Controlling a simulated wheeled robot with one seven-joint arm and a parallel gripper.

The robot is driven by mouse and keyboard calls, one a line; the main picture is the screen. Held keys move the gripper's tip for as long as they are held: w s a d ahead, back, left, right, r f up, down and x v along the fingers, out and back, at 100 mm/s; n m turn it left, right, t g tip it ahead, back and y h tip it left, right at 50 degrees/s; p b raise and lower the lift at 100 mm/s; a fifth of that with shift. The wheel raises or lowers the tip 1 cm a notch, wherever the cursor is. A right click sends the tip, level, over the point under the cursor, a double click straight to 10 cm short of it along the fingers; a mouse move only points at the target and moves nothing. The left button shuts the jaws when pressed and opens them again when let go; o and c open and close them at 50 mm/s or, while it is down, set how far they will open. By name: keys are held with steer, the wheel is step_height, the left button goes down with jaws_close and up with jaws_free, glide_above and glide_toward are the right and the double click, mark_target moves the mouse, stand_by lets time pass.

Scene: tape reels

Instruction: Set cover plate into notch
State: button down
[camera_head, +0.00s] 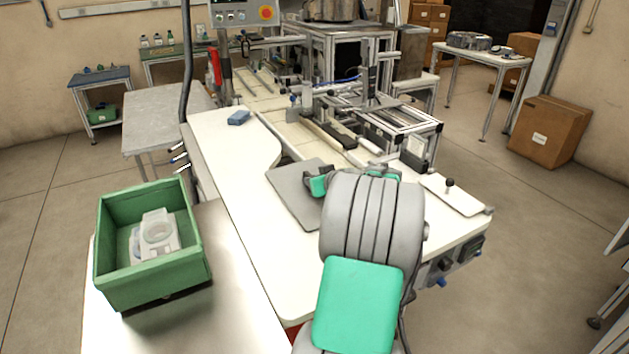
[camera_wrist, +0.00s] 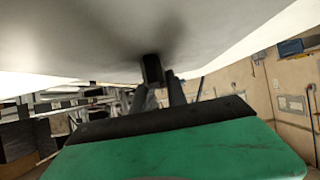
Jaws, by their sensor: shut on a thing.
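A flat grey plate (camera_head: 292,190), which looks like the cover plate, is level at the white worktop, left of my wrist. Its right part is hidden behind my arm. My gripper (camera_wrist: 162,78) is shut, with its dark fingers close against a broad pale grey surface (camera_wrist: 70,40) that I take to be the same plate. The exact grip is hidden in the head view, and I cannot tell whether the plate rests on the worktop or is just above it. The worktop's curved cut-out (camera_head: 277,155), possibly the notch, is just behind the plate.
A pale plate with a black knob (camera_head: 450,186) lies at the worktop's right. A metal fixture (camera_head: 395,125) stands behind my gripper. A green crate (camera_head: 150,285) with pale parts is at the lower left.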

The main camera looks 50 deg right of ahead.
steer(key=c, duration=1.3)
jaws_free()
steer(key=shift+r, duration=0.1)
steer(key=shift+o, duration=0.2)
steer(key=b+v, duration=0.1)
steer(key=v, duration=0.7)
steer(key=shift+d, duration=0.1)
